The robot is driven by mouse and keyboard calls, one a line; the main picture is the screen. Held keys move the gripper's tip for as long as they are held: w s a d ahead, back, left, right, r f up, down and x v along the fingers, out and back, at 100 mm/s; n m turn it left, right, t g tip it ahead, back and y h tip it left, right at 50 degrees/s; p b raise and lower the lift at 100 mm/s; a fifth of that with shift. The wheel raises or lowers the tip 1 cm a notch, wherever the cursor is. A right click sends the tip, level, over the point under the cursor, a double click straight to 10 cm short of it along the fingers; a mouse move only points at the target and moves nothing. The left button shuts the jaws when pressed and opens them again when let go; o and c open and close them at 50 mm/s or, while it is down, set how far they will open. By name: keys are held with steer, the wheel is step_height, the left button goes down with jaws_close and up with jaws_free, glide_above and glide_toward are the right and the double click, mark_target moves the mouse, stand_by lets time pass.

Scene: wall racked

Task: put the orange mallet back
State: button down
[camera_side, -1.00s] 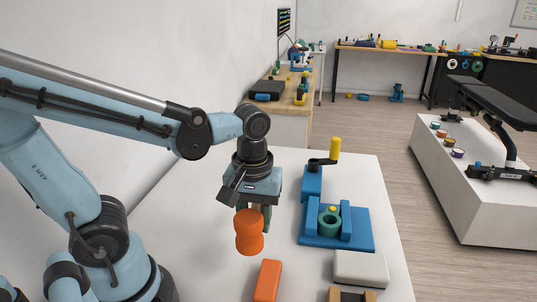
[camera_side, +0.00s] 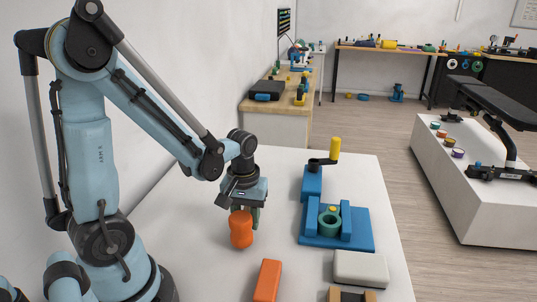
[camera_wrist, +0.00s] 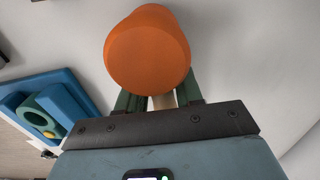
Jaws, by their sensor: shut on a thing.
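The orange mallet (camera_side: 241,229) has a thick, waisted orange head and a pale handle. My gripper (camera_side: 255,214) is shut on it, with the head on the near left side of the fingers. In the wrist view the round orange head (camera_wrist: 148,55) fills the top middle. A short piece of pale handle shows between the green fingers of my gripper (camera_wrist: 161,101). In the side view most of the handle is hidden behind the head and fingers. I cannot tell how high the mallet is above the white table (camera_side: 200,262).
A blue fixture (camera_side: 335,242) with a green ring (camera_side: 329,222) stands right of my gripper, with a yellow-handled crank (camera_side: 335,150) behind. An orange block (camera_side: 266,280) and a pale grey block (camera_side: 361,268) lie nearer the front. The white wall (camera_side: 190,80) runs along the left.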

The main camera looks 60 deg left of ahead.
steer(key=shift+f, duration=0.45)
steer(key=shift+f, duration=0.1)
steer(key=c, duration=0.7)
jaws_free()
steer(key=shift+c, duration=0.2)
steer(key=shift+f, duration=0.1)
step_height(320, 180, up, 12)
steer(key=shift+f, duration=0.1)
steer(key=shift+d+r+m+t, duration=0.2)
steer(key=shift+d+m+t, duration=0.3)
steer(key=shift+m, duration=0.1)
steer(key=shift+w+d+r+m+t, duration=0.2)
steer(key=shift+d+m+t, duration=0.8)
steer(key=shift+m, duration=0.3)
steer(key=shift+w+d+r+m+t, duration=0.15)
steer(key=shift+w+d+m+t, duration=0.1)
steer(key=shift+d+m+t, duration=0.9)
steer(key=shift+w+d+r+m+t, duration=0.2)
steer(key=shift+d+m+t, duration=0.4)
steer(key=shift+m+t, duration=0.6)
